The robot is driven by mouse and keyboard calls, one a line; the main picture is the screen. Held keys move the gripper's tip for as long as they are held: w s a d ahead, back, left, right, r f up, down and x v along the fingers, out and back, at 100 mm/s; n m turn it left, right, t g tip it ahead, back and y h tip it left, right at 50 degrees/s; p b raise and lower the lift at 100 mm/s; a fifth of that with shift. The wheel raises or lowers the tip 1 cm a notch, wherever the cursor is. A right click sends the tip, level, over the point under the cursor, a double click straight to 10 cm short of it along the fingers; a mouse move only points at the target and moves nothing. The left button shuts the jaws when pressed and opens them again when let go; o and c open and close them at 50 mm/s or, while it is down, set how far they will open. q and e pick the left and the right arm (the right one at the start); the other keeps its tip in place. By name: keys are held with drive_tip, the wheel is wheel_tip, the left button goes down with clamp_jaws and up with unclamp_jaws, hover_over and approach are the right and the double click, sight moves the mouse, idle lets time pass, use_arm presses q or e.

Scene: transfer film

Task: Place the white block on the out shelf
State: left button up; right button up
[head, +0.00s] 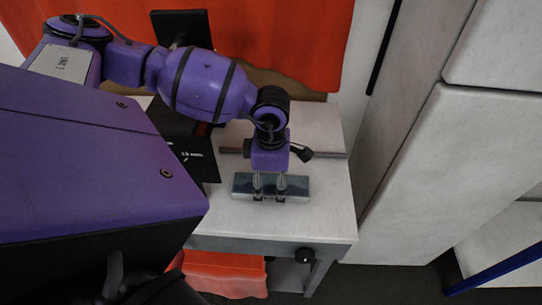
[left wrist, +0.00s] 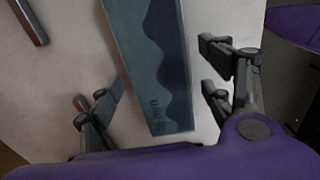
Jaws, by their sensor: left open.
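No white block stands out clearly in either view. A flat blue-grey film block (head: 299,186) with a darker wavy pattern lies on the white table top (head: 325,205). In the left wrist view the film block (left wrist: 150,60) runs down between the finger pairs, with small lettering at its near end. My left gripper (head: 269,188) points down over the film block, its fingers apart and no grip visible. In the left wrist view the left gripper (left wrist: 160,98) has fingers on both sides of the block. I cannot identify the out shelf. My right gripper is not in view.
A metal bar (head: 328,155) lies across the table behind the block. A dark panel (head: 203,155) stands at the table's left. Large pale cabinets (head: 440,170) rise on the right. A red curtain (head: 290,40) hangs behind. The table's right side is clear.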

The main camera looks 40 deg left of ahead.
sight(271, 185)
use_arm(q)
wheel_tip(271, 185, up, 12)
drive_tip(key=shift+r, duration=0.15)
idle(0.7)
